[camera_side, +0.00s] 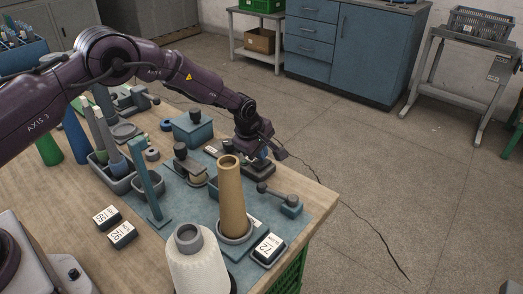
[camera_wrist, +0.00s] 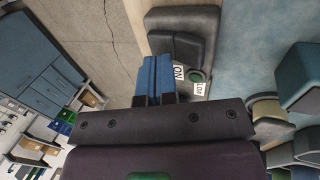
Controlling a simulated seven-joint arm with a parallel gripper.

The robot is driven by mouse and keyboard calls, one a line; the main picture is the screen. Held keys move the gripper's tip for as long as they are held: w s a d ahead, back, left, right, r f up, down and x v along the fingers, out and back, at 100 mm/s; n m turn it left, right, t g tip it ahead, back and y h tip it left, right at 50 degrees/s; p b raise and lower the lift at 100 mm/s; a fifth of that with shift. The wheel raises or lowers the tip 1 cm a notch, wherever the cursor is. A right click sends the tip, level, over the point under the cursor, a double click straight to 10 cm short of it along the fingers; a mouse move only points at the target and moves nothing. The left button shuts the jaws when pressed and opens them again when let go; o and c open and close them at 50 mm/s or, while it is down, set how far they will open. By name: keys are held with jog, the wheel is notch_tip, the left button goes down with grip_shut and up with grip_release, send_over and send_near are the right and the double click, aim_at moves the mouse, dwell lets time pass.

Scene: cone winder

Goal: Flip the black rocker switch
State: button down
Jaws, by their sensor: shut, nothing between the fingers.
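The black rocker switch (camera_wrist: 188,46) shows at the top middle of the wrist view, on a dark housing. A label reading ON and a green round button lie just below and right of it. My gripper (camera_wrist: 155,62) has blue fingers held together, with nothing between them. In the wrist view the fingertips appear at the switch's lower left edge; I cannot tell whether they touch it. In the side view my gripper (camera_side: 262,158) points down over the dark switch housing (camera_side: 262,171) near the table's far right edge, and the arm hides most of the rocker.
A tan cone (camera_side: 230,198) stands close in front of the housing. A small clamp-like block (camera_side: 281,201) is to its right, and a blue-grey box (camera_side: 193,128) to its left. A white yarn cone (camera_side: 197,262) stands at the front. Open floor lies beyond the table edge.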

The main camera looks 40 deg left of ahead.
jog(key=shift+s, duration=0.15)
notch_tip(320, 180, up, 14)
jog(key=shift+w, duration=0.25)
dwell(0.5)
jog(key=s+a+r+m, duration=0.1)
jog(key=s+r+m, duration=0.4)
jog(key=s, duration=0.8)
jog(key=s+a+r+m+t, duration=0.1)
jog(key=s+r+m, duration=0.5)
jog(key=s, duration=0.7)
jog(key=s+a+r+m, duration=0.3)
jog(key=s+r+m, duration=0.3)
jog(key=s, duration=0.6)
jog(key=shift+s+m+t, duration=0.3)
jog(key=shift+s+m, duration=0.1)
jog(key=shift+m, duration=0.1)
